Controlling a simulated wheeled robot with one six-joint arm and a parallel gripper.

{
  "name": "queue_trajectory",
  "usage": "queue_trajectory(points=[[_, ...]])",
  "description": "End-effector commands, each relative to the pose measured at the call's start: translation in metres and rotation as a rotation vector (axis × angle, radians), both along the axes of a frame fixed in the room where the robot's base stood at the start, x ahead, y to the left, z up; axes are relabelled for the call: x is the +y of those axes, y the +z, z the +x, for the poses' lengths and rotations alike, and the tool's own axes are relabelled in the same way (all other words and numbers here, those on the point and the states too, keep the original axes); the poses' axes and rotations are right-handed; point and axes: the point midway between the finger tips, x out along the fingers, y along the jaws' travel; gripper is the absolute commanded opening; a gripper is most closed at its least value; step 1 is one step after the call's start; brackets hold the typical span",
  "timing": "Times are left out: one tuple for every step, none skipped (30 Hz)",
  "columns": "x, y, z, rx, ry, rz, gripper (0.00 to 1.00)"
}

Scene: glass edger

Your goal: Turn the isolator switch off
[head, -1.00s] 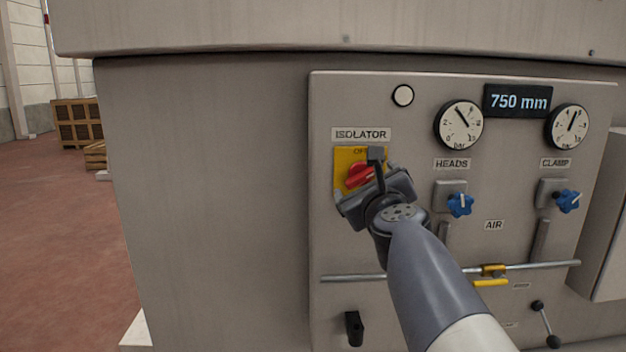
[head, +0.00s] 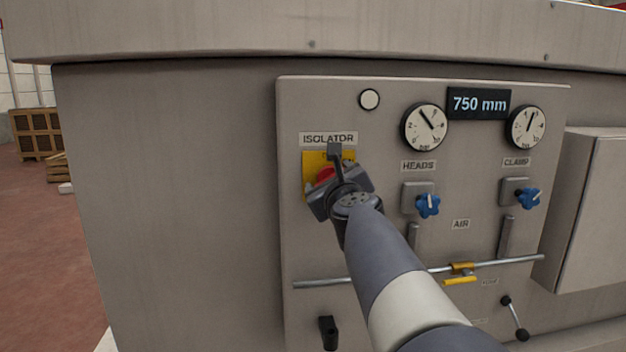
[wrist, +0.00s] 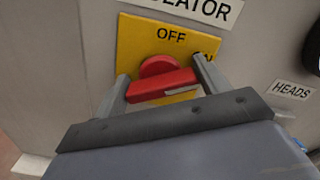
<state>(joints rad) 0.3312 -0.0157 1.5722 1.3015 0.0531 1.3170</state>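The isolator switch is a red rotary handle on a yellow plate, under the ISOLATOR label (head: 328,139). In the wrist view the red handle (wrist: 160,82) lies nearly level, with a pale mark toward its right end. OFF is printed above it on the yellow plate (wrist: 135,38), and part of another letter shows at the right. My gripper (wrist: 160,80) has its fingers apart, one on each side of the handle's ends; I cannot tell whether they touch it. In the head view my gripper (head: 335,180) covers most of the switch, and a little red (head: 326,174) shows.
Right of the switch are two blue knobs (head: 428,205), two gauges (head: 424,127) and a 750 mm display (head: 479,104). A metal rail (head: 320,283) with a yellow clip runs below. A black handle (head: 328,333) sits lower left. Open floor (head: 60,250) lies at left.

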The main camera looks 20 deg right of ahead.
Motion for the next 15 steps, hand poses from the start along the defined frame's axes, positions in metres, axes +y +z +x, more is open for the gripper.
queue_trajectory(points=[[0.0000,0.0000,-0.0001,0.000,0.000,0.000,0.66],[0.0000,0.0000,-0.0001,0.000,0.000,0.000,0.63],[0.0000,0.0000,-0.0001,0.000,0.000,0.000,0.60],[0.0000,-0.0001,-0.0001,0.000,0.000,0.000,0.58],[0.0000,-0.0001,-0.0001,0.000,0.000,0.000,0.55],[0.0000,-0.0001,-0.0001,0.000,0.000,0.000,0.52],[0.0000,-0.0001,-0.0001,0.000,0.000,0.000,0.49],[0.0000,-0.0001,-0.0001,0.000,0.000,0.000,0.47],[0.0001,-0.0001,-0.0001,0.000,0.000,0.000,0.46],[0.0001,-0.0001,-0.0001,0.000,0.000,0.000,0.46],[0.0001,-0.0001,-0.0001,0.000,0.000,-0.001,0.46],[0.0000,-0.0002,-0.0001,0.001,0.000,-0.004,0.46],[0.0001,-0.0003,-0.0001,0.002,0.000,-0.006,0.46],[0.0001,-0.0003,-0.0001,0.003,0.000,-0.010,0.46],[0.0000,-0.0004,-0.0001,0.005,0.000,-0.017,0.46]])
